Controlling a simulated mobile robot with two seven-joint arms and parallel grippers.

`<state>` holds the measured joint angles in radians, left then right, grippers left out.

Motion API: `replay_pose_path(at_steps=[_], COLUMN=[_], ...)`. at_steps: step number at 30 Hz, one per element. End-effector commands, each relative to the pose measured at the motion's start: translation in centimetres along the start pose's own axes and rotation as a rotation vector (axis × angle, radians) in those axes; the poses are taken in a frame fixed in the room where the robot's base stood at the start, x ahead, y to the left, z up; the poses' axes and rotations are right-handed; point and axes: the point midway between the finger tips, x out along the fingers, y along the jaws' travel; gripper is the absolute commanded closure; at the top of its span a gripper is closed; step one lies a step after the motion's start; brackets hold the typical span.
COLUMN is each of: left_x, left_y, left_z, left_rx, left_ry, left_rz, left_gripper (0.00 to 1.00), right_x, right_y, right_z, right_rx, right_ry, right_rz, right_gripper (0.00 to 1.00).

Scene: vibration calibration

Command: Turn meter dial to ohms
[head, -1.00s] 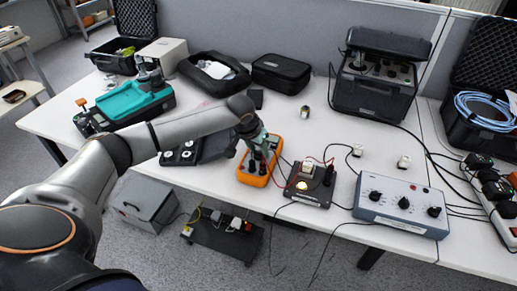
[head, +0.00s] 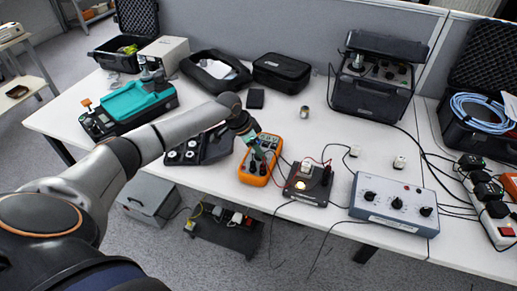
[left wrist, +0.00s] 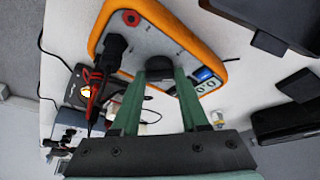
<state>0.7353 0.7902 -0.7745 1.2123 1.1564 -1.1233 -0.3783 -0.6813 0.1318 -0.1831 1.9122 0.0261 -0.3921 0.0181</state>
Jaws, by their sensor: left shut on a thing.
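The orange handheld meter (head: 254,181) lies on the white bench, with probe plugs in its near end. In the left wrist view its orange rim (left wrist: 170,24), grey face and blue-lit display (left wrist: 207,77) show. The round black dial (left wrist: 160,68) sits mid-face. My left gripper (head: 253,143) reaches over the meter from the left. In the left wrist view its green fingers (left wrist: 160,80) are shut on the dial, one on each side. The dial's pointer and markings cannot be read. My right gripper is in neither view.
Right of the meter stand a small black board (head: 306,194) with a glowing lamp and a grey-blue box with knobs (head: 385,214). Test leads run between them. A black tray (head: 190,152) lies left. Behind, the bench is mostly clear around a small cylinder (head: 304,112).

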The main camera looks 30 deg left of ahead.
Motion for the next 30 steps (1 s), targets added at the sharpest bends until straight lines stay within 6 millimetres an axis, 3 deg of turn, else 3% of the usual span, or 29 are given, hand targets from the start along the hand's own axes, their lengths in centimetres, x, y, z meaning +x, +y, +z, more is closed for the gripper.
replay_pose_path(at_steps=[21, 22, 30], left_x=[0.08, 0.08, 0.05], left_y=[0.07, 0.07, 0.03], left_z=[0.0, 0.0, -0.01], left_rx=[0.077, 0.077, 0.077], left_ry=[-0.001, -0.001, -0.001], left_rz=[0.033, 0.033, 0.032], left_gripper=[1.0, 0.53, 0.25], right_x=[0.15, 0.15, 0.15], right_y=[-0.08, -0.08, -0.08], right_z=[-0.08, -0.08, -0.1], right_rx=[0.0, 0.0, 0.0], right_ry=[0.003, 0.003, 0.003], right_rz=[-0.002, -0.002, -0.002], right_gripper=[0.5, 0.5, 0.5])
